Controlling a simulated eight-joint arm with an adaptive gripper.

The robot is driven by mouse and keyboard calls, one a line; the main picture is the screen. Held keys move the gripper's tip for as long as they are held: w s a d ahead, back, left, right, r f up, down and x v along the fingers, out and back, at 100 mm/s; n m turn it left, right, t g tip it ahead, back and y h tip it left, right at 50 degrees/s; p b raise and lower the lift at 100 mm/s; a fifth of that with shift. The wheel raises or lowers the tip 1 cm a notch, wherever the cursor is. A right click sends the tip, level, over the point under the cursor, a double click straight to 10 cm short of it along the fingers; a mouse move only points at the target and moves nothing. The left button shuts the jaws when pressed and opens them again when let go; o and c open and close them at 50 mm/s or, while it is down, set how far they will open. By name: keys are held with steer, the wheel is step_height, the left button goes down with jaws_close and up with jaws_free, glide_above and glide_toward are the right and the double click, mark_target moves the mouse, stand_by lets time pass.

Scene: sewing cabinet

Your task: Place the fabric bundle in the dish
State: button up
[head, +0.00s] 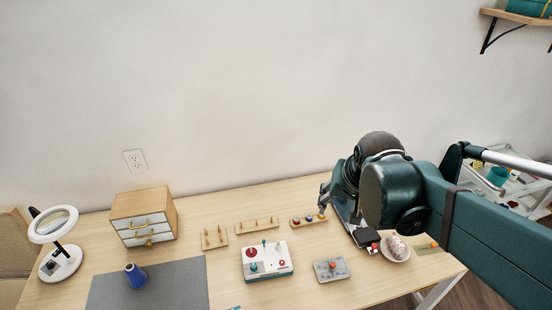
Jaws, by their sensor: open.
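A small white dish (406,256) stands near the right end of the table. A pale pinkish, crumpled lump (396,245) that looks like the fabric bundle lies in it, inside the rim as far as I can see. My gripper (323,203) is open, to the left of the dish and near a small wooden peg strip. I see nothing between its fingers, though they are small and dark here. My arm comes in from the right and passes just above and behind the dish.
A dark item with red bits (368,238) lies close left of the dish. A grey block (331,269), a white board with red knobs (267,261) and wooden peg strips stand mid-table. A drawer box (143,217), blue spool (135,276) and lamp (53,225) are left. The grey mat (180,285) has free room.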

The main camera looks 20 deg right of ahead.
steer(key=s+a+r+n+t, duration=0.1)
steer(key=s+a+n, duration=0.1)
steer(key=a, duration=0.3)
steer(key=s+a+r+n+t+y, duration=0.1)
steer(key=s+a+n, duration=0.1)
steer(key=a, duration=0.3)
steer(key=shift+s+r+n, duration=0.3)
steer(key=shift+n, duration=0.4)
